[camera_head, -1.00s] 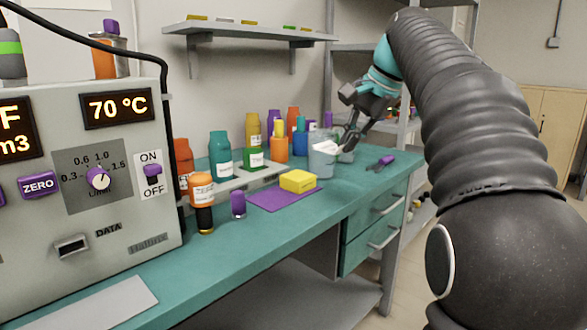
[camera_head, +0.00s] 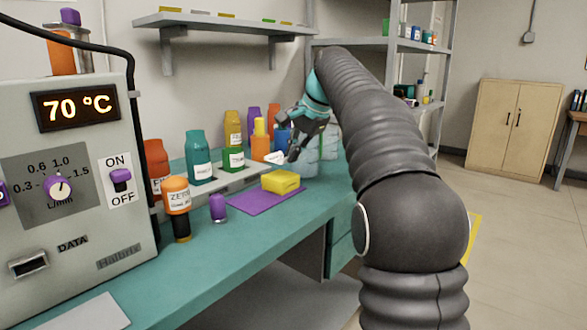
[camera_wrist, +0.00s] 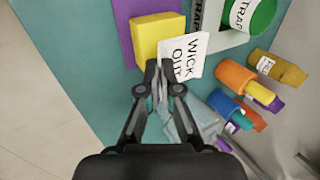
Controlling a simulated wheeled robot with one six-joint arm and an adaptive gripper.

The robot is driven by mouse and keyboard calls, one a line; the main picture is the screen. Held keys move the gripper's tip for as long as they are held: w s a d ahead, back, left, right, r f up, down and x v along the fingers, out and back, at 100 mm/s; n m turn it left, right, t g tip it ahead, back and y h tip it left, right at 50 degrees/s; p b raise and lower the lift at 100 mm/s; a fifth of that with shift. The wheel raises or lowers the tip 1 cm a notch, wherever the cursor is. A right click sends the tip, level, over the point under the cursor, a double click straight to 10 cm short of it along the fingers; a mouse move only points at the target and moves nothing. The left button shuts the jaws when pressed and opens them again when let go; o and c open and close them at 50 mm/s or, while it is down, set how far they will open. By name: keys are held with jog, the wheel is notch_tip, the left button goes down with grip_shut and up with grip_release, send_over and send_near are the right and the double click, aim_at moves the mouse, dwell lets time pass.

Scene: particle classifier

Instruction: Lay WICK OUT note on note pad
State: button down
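The WICK OUT note (camera_wrist: 187,55) is a white slip with black lettering. My gripper (camera_wrist: 163,68) has its fingertips together at the note's edge and holds it. In the head view my gripper (camera_head: 290,156) hangs over the back of the bench, with the white note (camera_head: 274,158) at its tips. The yellow block that looks like the note pad (camera_head: 281,182) lies on a purple mat (camera_head: 262,200). In the wrist view the yellow pad (camera_wrist: 156,37) is just beside the note, which seems to overlap its right edge; the height between them is unclear.
Several labelled bottles, including a teal one (camera_head: 199,160) and a green one (camera_head: 233,160), line the bench's back. An orange bottle (camera_head: 177,197) and a purple-capped vial (camera_head: 217,208) stand left of the mat.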

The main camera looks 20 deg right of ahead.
aim_at(288, 178)
jog(key=shift+f+b, duration=0.65)
jog(key=shift+f, duration=1.35)
jog(key=shift+f, duration=0.15)
jog(key=c, duration=1.3)
grip_release()
jog(key=shift+r, duration=0.25)
jog(key=p+v, duration=0.3)
jog(key=v, duration=0.9)
